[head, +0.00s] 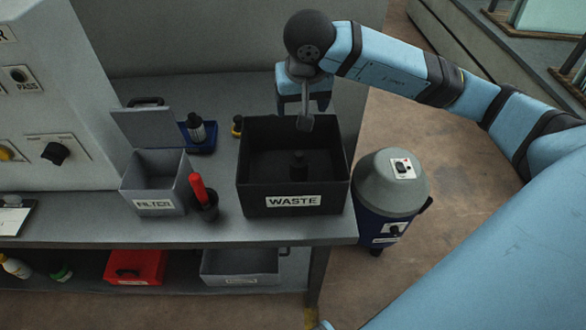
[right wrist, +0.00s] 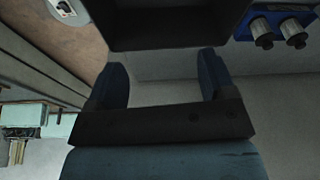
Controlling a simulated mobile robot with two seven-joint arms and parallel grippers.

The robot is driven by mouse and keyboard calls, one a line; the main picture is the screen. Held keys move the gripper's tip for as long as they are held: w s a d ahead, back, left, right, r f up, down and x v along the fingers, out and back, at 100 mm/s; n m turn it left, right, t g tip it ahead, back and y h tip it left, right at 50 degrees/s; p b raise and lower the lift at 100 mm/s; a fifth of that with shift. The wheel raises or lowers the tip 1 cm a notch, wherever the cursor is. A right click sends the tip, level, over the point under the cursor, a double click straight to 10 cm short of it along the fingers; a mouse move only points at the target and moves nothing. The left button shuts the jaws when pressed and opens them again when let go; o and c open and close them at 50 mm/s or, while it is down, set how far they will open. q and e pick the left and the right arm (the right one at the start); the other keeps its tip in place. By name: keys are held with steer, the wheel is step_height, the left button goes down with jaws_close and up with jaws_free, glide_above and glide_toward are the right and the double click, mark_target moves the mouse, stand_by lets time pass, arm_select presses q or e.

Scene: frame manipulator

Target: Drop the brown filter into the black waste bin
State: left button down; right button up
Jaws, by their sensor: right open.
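The black waste bin (head: 293,201), labelled WASTE, stands open at the right end of the bench. A small dark knobbed object (head: 299,163) is inside it; its colour is too dark to confirm that it is the brown filter. My right gripper (head: 304,108) is above the bin's back part, fingers apart. In the right wrist view the gripper (right wrist: 163,75) is open, with nothing between its fingers, and the dark bin (right wrist: 165,38) is beyond the fingertips. The left gripper is out of view.
A grey FILTER box (head: 154,204) with its lid raised stands left of the bin. A red-handled tool (head: 198,187) in a dark holder is between them. A blue tray (head: 207,146) sits behind. A grey-and-blue vacuum (head: 391,185) stands right of the bench.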

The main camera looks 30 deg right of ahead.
steer(key=v, duration=1)
steer(key=shift+s, duration=0.1)
